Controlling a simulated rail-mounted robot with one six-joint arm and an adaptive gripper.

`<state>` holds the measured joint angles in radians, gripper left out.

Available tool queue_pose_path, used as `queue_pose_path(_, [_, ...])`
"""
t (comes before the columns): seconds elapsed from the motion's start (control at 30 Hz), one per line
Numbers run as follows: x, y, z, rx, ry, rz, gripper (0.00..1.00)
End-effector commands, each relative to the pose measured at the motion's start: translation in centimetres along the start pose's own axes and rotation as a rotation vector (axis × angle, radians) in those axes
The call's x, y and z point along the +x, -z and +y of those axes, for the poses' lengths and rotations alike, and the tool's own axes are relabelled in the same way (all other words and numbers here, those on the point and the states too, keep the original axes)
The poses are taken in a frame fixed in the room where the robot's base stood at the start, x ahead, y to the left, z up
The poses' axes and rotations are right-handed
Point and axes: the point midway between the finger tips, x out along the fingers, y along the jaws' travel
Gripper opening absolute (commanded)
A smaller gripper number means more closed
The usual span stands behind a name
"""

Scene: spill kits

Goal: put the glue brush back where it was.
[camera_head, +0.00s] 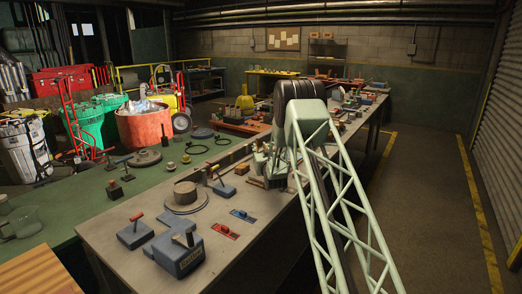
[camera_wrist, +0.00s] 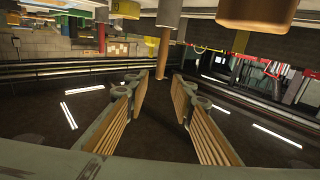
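In the wrist view, which looks upside down, my gripper (camera_wrist: 165,79) is open. Its two ribbed fingers stand apart and hold nothing. A slim brown upright handle (camera_wrist: 163,47) shows in line with the gap, its end close to the fingertips. It may be the glue brush, but its head cannot be made out. I cannot tell whether the handle's end is between the fingers or beyond them.
A long grey bench (camera_head: 115,230) carries a blue box (camera_head: 178,252), a round grey piece (camera_head: 185,197) and small red and blue items. A larger tan cylinder (camera_wrist: 255,12) stands near the handle. The aisle floor (camera_head: 425,190) at right is clear.

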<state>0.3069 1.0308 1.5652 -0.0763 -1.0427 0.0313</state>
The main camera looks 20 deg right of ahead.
Motion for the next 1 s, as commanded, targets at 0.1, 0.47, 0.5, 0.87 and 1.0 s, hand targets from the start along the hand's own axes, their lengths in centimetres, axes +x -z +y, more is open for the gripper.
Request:
queue_pose_path(0.1, [-1.2,0.1,0.0,0.000,0.000,-0.001,0.23])
queue_pose_path(0.47, [-2.9,0.1,0.0,0.000,0.000,0.001,0.23])
queue_pose_path(0.5, [-2.9,0.1,0.0,0.000,0.000,0.001,0.23])
queue_pose_path(0.87, [-2.9,0.1,0.0,0.000,0.000,0.001,0.23])
queue_pose_path(1.0, [-2.9,0.1,0.0,0.000,0.000,0.001,0.23])
